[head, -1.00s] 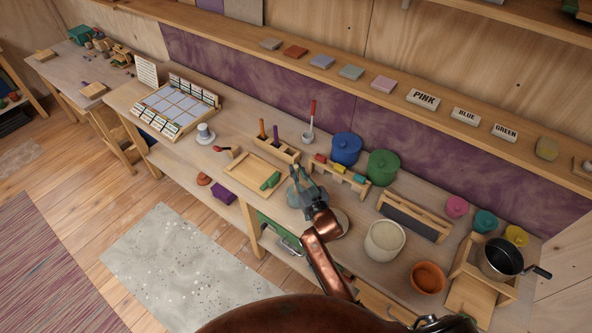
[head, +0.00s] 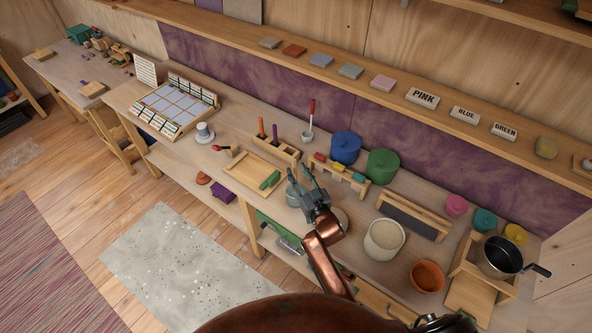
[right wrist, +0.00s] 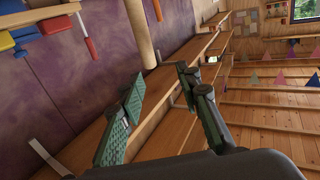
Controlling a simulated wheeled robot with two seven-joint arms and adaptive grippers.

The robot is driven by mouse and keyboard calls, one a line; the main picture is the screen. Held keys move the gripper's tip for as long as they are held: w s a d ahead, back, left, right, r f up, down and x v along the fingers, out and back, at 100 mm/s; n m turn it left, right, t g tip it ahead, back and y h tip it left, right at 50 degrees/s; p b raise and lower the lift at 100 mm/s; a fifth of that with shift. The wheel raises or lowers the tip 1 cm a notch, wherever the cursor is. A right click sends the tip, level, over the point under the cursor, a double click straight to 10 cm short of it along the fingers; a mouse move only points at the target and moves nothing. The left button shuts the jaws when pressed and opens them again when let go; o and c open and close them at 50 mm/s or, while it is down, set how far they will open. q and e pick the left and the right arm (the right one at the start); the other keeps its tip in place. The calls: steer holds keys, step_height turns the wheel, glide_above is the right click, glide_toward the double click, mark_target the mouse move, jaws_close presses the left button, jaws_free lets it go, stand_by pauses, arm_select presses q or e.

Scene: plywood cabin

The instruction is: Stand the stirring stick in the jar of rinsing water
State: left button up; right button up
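My right gripper (head: 300,175) is open over the front part of the workbench, and its parted fingers (right wrist: 160,90) show nothing between them in the right wrist view. A greenish jar (head: 292,197), which looks like the rinsing water jar, stands beside and partly behind the fingers. A wooden holder (head: 284,153) behind it has an orange-handled (head: 262,127) and a purple-handled tool upright in it. I cannot tell which thing is the stirring stick. A pale round rod (right wrist: 139,35) shows beyond the fingers in the right wrist view. My left gripper is not in view.
A wooden tray (head: 238,172) with a green item lies left of the jar. A cream pot (head: 384,240) and an orange bowl (head: 427,276) stand right.

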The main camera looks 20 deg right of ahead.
steer(key=s+d, duration=0.1)
steer(key=s, duration=0.9)
steer(key=shift+s+d, duration=0.15)
steer(key=shift+d, duration=0.05)
stand_by(0.5)
